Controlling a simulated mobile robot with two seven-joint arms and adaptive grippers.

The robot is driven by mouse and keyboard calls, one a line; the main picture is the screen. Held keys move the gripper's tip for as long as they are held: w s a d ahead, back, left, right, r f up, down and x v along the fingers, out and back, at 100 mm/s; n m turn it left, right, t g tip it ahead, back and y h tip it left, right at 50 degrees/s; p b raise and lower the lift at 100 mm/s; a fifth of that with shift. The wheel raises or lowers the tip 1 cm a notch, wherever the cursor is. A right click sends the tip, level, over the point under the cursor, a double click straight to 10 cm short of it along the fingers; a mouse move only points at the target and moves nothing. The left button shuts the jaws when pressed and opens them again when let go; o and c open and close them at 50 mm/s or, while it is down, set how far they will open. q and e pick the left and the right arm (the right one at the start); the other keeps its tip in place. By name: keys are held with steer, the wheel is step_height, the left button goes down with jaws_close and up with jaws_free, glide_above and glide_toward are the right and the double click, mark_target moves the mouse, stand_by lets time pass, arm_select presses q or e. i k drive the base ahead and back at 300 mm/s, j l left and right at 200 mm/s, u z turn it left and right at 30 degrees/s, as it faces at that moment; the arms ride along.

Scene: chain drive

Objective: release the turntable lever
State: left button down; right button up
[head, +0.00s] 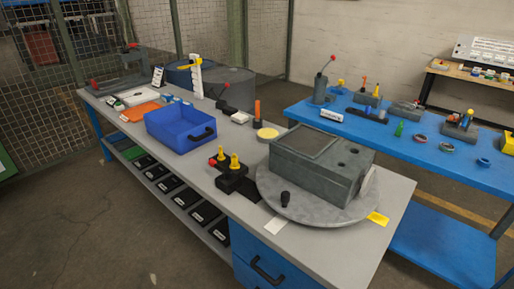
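The round grey turntable (325,213) sits near the right end of the grey workbench. A large grey housing block (309,172) with a recessed square top and two dark holes rests on it. A small black knobbed part (285,199) stands at the turntable's front left edge; it may be the lever, but I cannot tell for sure. A yellow tab (378,218) shows at the right edge and a white tag (275,225) lies at the front left. Neither of my grippers is in view.
On the grey workbench (345,250), a black fixture with yellow pegs (232,176) stands left of the turntable. Farther left is a blue bin (179,130). A blue table (440,160) with several parts stands behind. The bench front right corner is clear.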

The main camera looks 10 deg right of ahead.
mark_target(227, 172)
steer(key=i+j+z, duration=0.1)
steer(key=j+z, duration=0.2)
steer(key=i+j+z, duration=0.1)
steer(key=j+z, duration=0.55)
steer(key=j, duration=0.2)
steer(key=i+j+z, duration=0.15)
steer(key=j, duration=0.2)
